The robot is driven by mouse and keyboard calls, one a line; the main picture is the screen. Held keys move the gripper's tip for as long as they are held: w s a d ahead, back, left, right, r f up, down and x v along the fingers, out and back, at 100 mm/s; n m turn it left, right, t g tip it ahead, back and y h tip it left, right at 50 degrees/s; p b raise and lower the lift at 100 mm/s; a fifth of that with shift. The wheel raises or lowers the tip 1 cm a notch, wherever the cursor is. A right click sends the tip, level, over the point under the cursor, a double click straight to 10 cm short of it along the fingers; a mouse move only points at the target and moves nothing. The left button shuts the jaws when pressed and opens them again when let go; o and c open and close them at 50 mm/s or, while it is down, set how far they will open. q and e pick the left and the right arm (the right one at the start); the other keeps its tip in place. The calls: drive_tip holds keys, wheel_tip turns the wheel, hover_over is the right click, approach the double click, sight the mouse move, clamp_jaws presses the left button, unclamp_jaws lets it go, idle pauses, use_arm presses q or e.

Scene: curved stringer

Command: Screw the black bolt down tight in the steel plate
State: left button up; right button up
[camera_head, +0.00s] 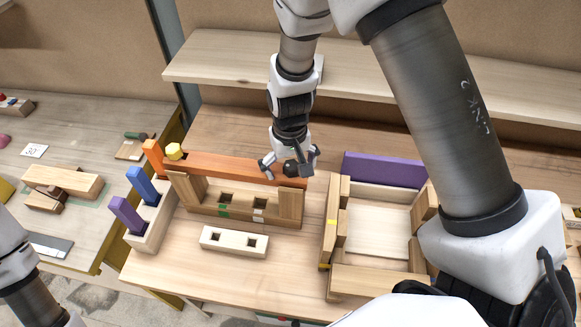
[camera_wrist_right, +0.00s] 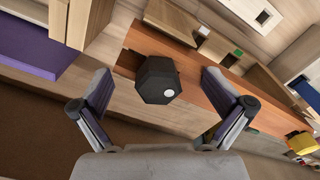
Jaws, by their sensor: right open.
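A black hex-headed bolt (camera_head: 291,168) stands at the right end of a long orange-brown bar (camera_head: 235,168); no plainly steel plate shows. In the right wrist view the bolt's dark head (camera_wrist_right: 158,80) is large, with a pale round spot on it. My right gripper (camera_head: 287,173) is open, its fingers on either side of the bolt head. In the wrist view its two fingers (camera_wrist_right: 158,88) show clear gaps to the head. The bolt's shank and seat are hidden. Part of my left arm shows at the lower left, without its gripper.
A yellow hex bolt (camera_head: 174,151) stands at the bar's left end. A wooden rack (camera_head: 240,211) and a pale two-hole block (camera_head: 234,242) lie in front. A block with blue and purple pegs (camera_head: 148,222) is at left, a wooden frame (camera_head: 375,280) at right. A shelf (camera_head: 215,66) runs behind.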

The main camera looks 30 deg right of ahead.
drive_tip(key=shift+f+n, duration=0.25)
drive_tip(key=shift+n, duration=0.85)
drive_tip(key=shift+s+a+r+n+b, duration=0.15)
drive_tip(key=shift+n+b, duration=0.2)
drive_tip(key=shift+n, duration=0.55)
drive_tip(key=shift+r, duration=0.15)
drive_tip(key=shift+r+p, duration=0.65)
drive_tip(key=shift+p, duration=0.1)
drive_tip(key=c, duration=1.3)
drive_tip(key=shift+s+a, duration=0.1)
drive_tip(key=c, duration=0.4)
drive_tip(key=shift+s, duration=0.1)
drive_tip(key=shift+c, duration=0.3)
drive_tip(key=shift+f, duration=0.1)
